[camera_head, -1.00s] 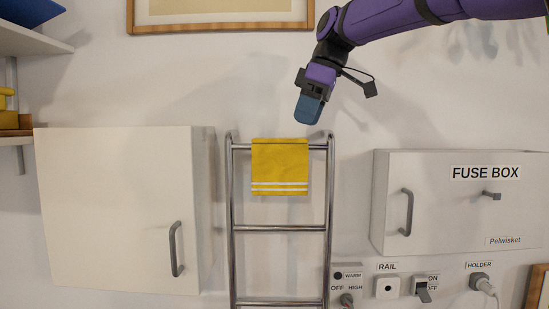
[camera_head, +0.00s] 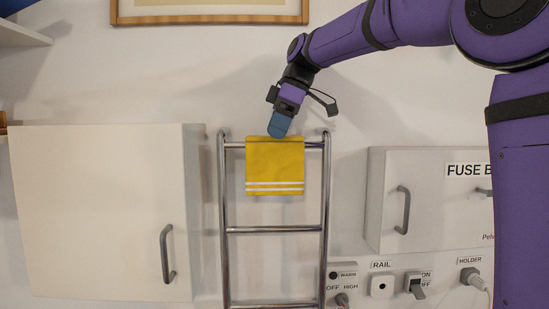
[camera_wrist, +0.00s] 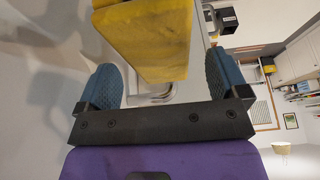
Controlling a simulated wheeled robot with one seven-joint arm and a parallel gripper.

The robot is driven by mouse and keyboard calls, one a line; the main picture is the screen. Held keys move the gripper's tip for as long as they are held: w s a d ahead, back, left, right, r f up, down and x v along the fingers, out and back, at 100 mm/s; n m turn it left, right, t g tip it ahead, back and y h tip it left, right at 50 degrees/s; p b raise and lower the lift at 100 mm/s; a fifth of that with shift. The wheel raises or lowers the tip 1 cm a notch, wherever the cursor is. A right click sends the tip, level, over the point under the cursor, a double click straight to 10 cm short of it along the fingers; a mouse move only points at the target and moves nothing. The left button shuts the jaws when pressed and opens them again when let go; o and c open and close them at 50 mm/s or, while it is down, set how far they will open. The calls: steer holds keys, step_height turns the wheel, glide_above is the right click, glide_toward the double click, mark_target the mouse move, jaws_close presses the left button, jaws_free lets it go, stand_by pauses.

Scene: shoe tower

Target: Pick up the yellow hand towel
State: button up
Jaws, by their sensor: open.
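The yellow hand towel (camera_head: 275,165) with white stripes near its lower edge hangs over the top bar of a metal ladder rail (camera_head: 231,181). My gripper (camera_head: 279,127) is at the towel's top edge in the head view, pointing down at it. In the wrist view the towel (camera_wrist: 148,40) reaches in between the two blue fingers of my gripper (camera_wrist: 162,82). The fingers are apart, with a visible gap on both sides of the towel. In the head view the fingers overlap, so their spacing is hidden there.
A white cabinet (camera_head: 100,212) stands to the left of the rail. The fuse box (camera_head: 425,195) is on the right, partly covered by my arm. Below it are a rail switch (camera_head: 381,285), an on/off switch (camera_head: 414,285) and a plug holder (camera_head: 471,277). A picture frame (camera_head: 210,12) hangs above.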

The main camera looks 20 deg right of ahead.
mark_target(272, 145)
steer(key=shift+x, duration=2)
steer(key=shift+d+f, duration=0.1)
steer(key=shift+f, duration=0.05)
steer(key=c, duration=1)
